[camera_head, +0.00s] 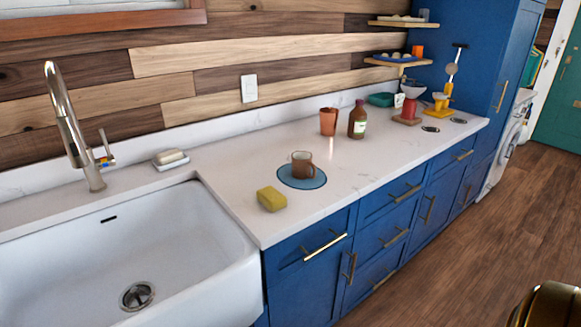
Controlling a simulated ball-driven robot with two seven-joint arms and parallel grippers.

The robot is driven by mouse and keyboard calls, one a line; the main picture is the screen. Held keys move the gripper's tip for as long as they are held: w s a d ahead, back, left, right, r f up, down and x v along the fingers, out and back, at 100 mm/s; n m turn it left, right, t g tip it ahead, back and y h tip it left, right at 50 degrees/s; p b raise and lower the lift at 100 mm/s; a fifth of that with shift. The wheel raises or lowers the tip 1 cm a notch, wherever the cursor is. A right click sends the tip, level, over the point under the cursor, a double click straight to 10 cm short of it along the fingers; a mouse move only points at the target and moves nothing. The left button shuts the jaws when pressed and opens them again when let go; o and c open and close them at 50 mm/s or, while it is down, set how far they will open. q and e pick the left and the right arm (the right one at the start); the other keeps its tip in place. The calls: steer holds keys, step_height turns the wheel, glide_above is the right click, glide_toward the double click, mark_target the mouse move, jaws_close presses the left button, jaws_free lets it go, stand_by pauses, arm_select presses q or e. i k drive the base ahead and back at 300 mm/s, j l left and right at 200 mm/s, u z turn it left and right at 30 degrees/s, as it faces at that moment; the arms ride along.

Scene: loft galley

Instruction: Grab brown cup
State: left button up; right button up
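A brown cup (302,164) with a handle on its right stands upright on a round blue mat (315,183) on the white counter, to the right of the sink. Nothing touches the cup from the sides, and its near side is unobstructed. A taller orange-brown cup (328,122) stands farther back on the counter.
A yellow sponge (271,199) lies near the counter's front edge, left of the mat. A brown bottle (357,120) stands behind. The sink (130,255) and tap (72,125) are at left. Counter (370,175) right of the mat is clear.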

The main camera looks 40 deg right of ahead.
mark_target(301, 161)
steer(key=l+z, duration=0.1)
steer(key=z, duration=1.2)
